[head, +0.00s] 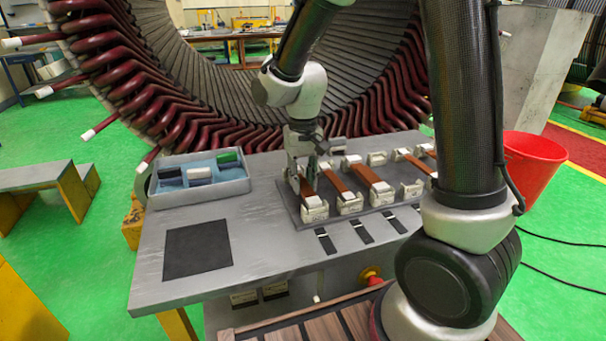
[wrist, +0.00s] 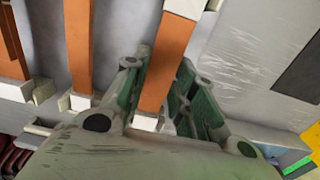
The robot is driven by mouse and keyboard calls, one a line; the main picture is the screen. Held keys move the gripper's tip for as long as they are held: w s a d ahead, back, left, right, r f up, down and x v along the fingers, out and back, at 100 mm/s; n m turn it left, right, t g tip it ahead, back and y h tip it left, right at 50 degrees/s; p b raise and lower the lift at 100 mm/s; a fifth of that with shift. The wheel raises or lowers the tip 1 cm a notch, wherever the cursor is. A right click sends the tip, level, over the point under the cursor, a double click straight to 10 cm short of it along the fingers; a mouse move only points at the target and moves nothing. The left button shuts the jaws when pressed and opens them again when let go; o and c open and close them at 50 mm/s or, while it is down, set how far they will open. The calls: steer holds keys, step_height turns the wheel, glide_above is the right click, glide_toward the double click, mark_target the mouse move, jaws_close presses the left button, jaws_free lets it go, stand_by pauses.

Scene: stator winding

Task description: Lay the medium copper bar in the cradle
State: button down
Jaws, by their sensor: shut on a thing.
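My gripper (head: 311,172) points down at the leftmost station of the rack on the bench. In the wrist view its green-padded fingers (wrist: 172,98) are shut on a copper bar (wrist: 167,62) with white ends. The held bar also shows in the head view (head: 306,187), low over a pale cradle (head: 315,210). I cannot tell whether it rests in the cradle or hangs just above. Other copper bars lie to its right in the head view, one in the second station (head: 336,182) and one in the third (head: 368,176). Which is the medium one is unclear.
A grey tray (head: 200,193) with blue lining holds black, white and green blocks at the bench's left. A dark square mat (head: 198,249) lies in front of it. Dark strips (head: 326,240) lie before the rack. The large stator (head: 120,75) stands behind; a red bucket (head: 532,165) is right.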

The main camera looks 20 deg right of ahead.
mark_target(303, 183)
steer(key=c, duration=1.1)
jaws_free()
step_height(303, 183, up, 12)
steer(key=s+d+r+t, duration=0.1)
steer(key=s+d, duration=0.4)
steer(key=s, duration=0.1)
steer(key=s+d+r+t, duration=0.2)
steer(key=s+d, duration=0.3)
steer(key=s, duration=0.1)
steer(key=s+d+r+t, duration=0.1)
steer(key=s+d+r, duration=0.1)
steer(key=s+d, duration=0.2)
steer(key=shift+s+d, duration=0.2)
steer(key=shift+s, duration=0.6)
steer(key=shift+s+d, duration=0.2)
steer(key=shift+s, duration=0.55)
